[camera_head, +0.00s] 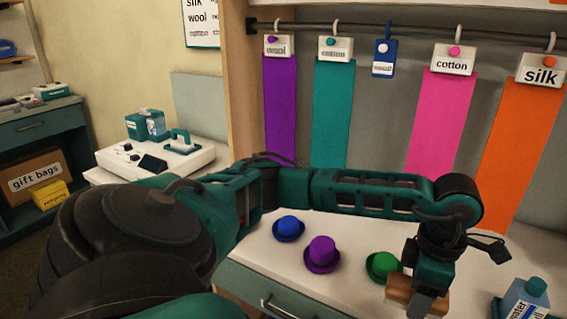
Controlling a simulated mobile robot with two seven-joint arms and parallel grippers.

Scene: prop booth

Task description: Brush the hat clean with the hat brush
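Three small brimmed hats stand in a row on the white counter (345,291): a blue hat (288,226), a purple hat (322,252) and a green hat (379,266). My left arm crosses the view from the left. My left gripper (420,298) points down just right of the green hat. It appears shut on a brown wooden block, which looks like the hat brush (400,291). The gripper hides part of the block, and its bristles are not visible. The block is close to the green hat; whether they touch is unclear. My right gripper is out of view.
Labelled purple, teal, pink and orange fabric strips hang behind the counter from a rail (400,32).

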